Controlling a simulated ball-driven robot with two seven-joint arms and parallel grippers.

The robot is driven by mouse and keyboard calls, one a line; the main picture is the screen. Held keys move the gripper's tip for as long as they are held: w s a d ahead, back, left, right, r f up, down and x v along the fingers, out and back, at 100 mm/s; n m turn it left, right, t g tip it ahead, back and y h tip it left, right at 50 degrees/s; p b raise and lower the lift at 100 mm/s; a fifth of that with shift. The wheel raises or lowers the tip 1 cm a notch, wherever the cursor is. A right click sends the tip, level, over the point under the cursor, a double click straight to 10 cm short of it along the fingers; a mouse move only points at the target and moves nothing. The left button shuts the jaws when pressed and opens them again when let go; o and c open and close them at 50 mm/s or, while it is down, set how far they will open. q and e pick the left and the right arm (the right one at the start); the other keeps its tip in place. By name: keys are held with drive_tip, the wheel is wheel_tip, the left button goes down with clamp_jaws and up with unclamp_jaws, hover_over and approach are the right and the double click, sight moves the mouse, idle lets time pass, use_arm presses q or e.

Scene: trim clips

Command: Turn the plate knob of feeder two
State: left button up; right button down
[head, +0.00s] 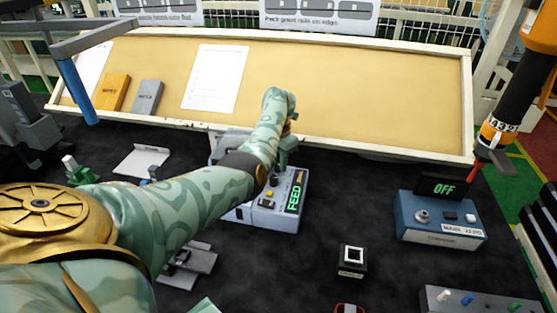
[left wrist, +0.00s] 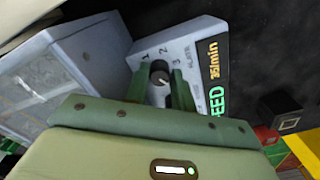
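The feeder (head: 262,210) is a light grey box with a green FEED readout in the head view, partly hidden by my left arm. The left wrist view shows its top panel (left wrist: 196,45), reading 35/min. The dark round plate knob (left wrist: 160,74) has a pale pointer mark and the numbers 1, 2 and 3 around it. My left gripper (left wrist: 160,82) has its green fingers on either side of the knob, apparently with small gaps. In the head view my left gripper (head: 284,158) is over the back of the feeder, its fingertips hidden. My right gripper is not seen.
A blue box with an OFF display (head: 440,222) stands to the right. A small black block (head: 352,261) sits on the dark table in front. A tan board (head: 330,90) rises behind. An orange and black tool (head: 505,105) hangs at the right.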

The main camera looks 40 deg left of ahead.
use_arm(q)
wheel_tip(320, 180, up, 16)
drive_tip(key=p, duration=0.6)
drive_tip(key=shift+a+r, duration=0.1)
drive_tip(key=shift+r, duration=0.05)
idle(0.3)
